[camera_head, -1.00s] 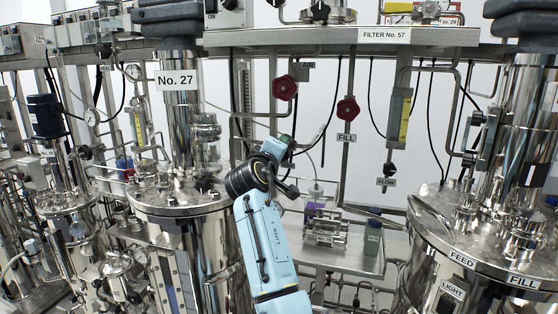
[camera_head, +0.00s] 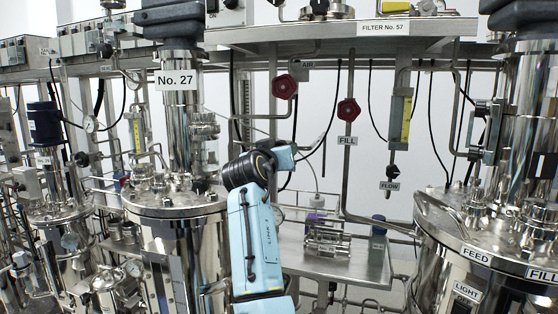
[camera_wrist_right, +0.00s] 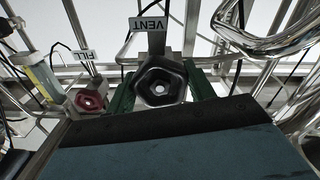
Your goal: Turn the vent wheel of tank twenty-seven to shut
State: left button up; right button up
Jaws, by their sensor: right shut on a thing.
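Tank No. 27 (camera_head: 185,235) is the shiny steel vessel left of centre in the head view, with its "No. 27" plate (camera_head: 176,80) on the column above. The black vent wheel (camera_wrist_right: 159,84) shows in the right wrist view beside an upside-down "VENT" label (camera_wrist_right: 147,24). My right gripper (camera_wrist_right: 161,92) has its green fingers on either side of this wheel and is shut on it. In the head view my blue right arm stands in front of the tank's right side; its gripper and the vent wheel cannot be made out there. My left gripper is not in view.
A red wheel (camera_wrist_right: 91,101) with a "FILL" label is left of the vent wheel in the wrist view. In the head view, red AIR (camera_head: 284,87) and FILL (camera_head: 348,109) wheels hang on pipes. Another tank (camera_head: 480,260) stands at right. Pipes and hoses crowd the space.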

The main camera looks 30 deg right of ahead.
jog(key=shift+f+m+b, duration=0.15)
jog(key=shift+m+b, duration=0.15)
jog(key=shift+m, duration=0.4)
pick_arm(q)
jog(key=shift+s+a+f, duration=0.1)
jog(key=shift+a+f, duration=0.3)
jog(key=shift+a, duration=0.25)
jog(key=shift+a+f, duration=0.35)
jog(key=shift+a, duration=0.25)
pick_arm(e)
jog(key=shift+m, duration=0.6)
pick_arm(q)
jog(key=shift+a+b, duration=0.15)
jog(key=shift+b, duration=0.2)
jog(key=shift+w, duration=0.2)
pick_arm(e)
jog(key=shift+m, duration=0.3)
jog(key=o, duration=1)
jog(key=shift+c, duration=0.2)
jog(key=shift+a, duration=0.1)
